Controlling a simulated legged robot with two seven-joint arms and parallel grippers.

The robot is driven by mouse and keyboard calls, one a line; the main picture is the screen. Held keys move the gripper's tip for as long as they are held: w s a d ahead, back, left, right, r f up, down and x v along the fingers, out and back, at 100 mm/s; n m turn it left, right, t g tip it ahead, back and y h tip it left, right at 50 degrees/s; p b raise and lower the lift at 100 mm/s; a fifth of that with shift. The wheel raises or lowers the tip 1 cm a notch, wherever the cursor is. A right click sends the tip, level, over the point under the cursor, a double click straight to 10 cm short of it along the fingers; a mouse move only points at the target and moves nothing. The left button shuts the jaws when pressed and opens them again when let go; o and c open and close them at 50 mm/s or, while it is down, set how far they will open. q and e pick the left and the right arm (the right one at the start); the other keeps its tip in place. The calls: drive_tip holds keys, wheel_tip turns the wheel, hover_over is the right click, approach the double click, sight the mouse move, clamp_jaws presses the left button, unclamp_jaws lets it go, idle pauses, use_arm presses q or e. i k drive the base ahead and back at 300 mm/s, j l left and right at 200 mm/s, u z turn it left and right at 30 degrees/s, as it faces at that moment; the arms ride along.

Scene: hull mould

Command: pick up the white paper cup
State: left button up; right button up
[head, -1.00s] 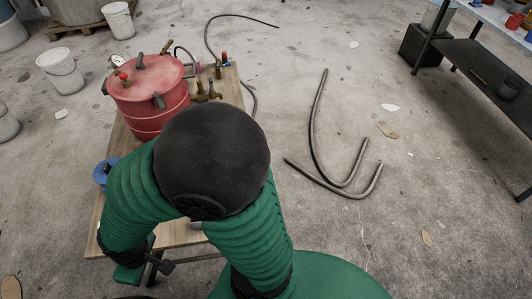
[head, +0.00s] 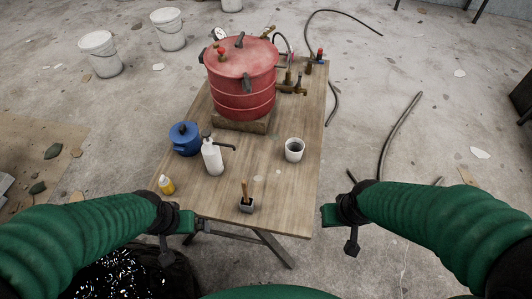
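The white paper cup (head: 294,150) stands upright on the right side of the wooden table (head: 270,192), its open top showing a grey inside. My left gripper (head: 187,222) is at the table's front left edge, well away from the cup. My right gripper (head: 328,214) is just off the table's front right corner, nearer to me than the cup and apart from it. Both grippers are small and seen from behind, so their finger gaps are not clear. Nothing shows held in either.
A red pressure pot (head: 242,85) stands behind the cup. A white pump bottle (head: 212,157), blue pot (head: 185,138), yellow bottle (head: 167,184) and small grey holder (head: 246,203) with a wooden handle are on the table. Bare tabletop surrounds the cup. White buckets (head: 100,54) stand on the floor.

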sight(294, 147)
drive_tip(key=z, duration=0.4)
drive_tip(key=i+l+u, duration=0.15)
drive_tip(key=i, duration=0.35)
drive_tip(key=i+l+u, duration=0.1)
drive_tip(key=i+l, duration=0.25)
drive_tip(key=i, duration=0.1)
